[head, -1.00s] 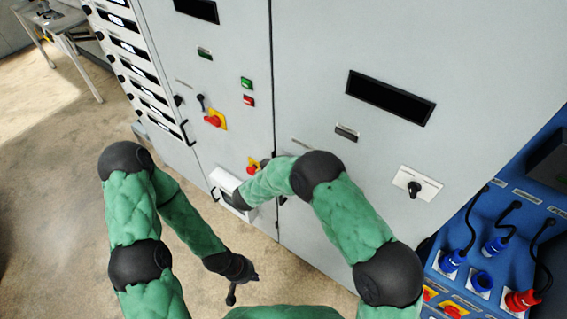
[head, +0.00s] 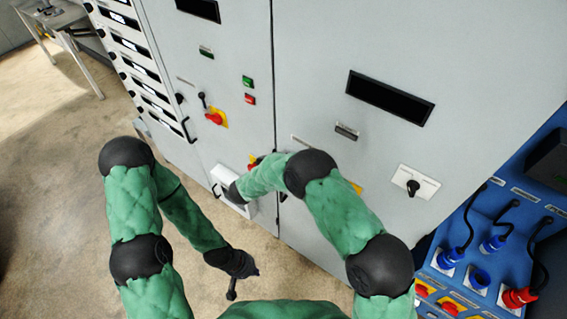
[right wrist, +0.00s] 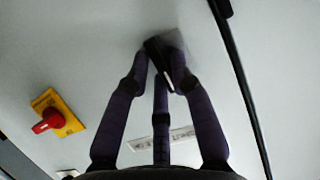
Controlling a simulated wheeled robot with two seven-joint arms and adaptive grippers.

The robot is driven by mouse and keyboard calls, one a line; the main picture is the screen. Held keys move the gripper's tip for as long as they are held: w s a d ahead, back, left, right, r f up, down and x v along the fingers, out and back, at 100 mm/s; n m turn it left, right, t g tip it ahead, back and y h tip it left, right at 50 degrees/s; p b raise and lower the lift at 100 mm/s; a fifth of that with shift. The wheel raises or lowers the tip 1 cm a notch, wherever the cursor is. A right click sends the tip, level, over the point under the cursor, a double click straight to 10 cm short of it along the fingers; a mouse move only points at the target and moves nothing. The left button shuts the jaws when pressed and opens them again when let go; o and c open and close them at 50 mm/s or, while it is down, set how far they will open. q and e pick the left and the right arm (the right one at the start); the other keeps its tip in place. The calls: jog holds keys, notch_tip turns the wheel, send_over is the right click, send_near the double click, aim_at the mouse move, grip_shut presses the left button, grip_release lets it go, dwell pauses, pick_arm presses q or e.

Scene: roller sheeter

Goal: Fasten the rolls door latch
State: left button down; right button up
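In the right wrist view, a small black latch handle (right wrist: 158,62) sticks out from the pale grey door panel (right wrist: 90,45). The fingers of my right gripper (right wrist: 161,80) converge around it, with one finger on each side and one in the middle. They look closed on the handle, though the contact is dark. In the head view my right arm hides the latch and the right fingers. My left gripper (head: 235,283) hangs low over the floor, away from the cabinet. It looks empty, but its finger opening is too small to tell.
A red and yellow rotary switch (right wrist: 50,118), a label plate (right wrist: 163,139) and a dark door gap (right wrist: 240,85) lie around the latch. Blue panel with plugs (head: 490,240) stands at the right. The floor (head: 60,200) at the left is clear.

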jog(key=shift+o, duration=1)
jog(key=shift+s, duration=0.1)
jog(key=v, duration=0.7)
jog(key=shift+s+a, duration=0.15)
jog(key=shift+a, duration=0.05)
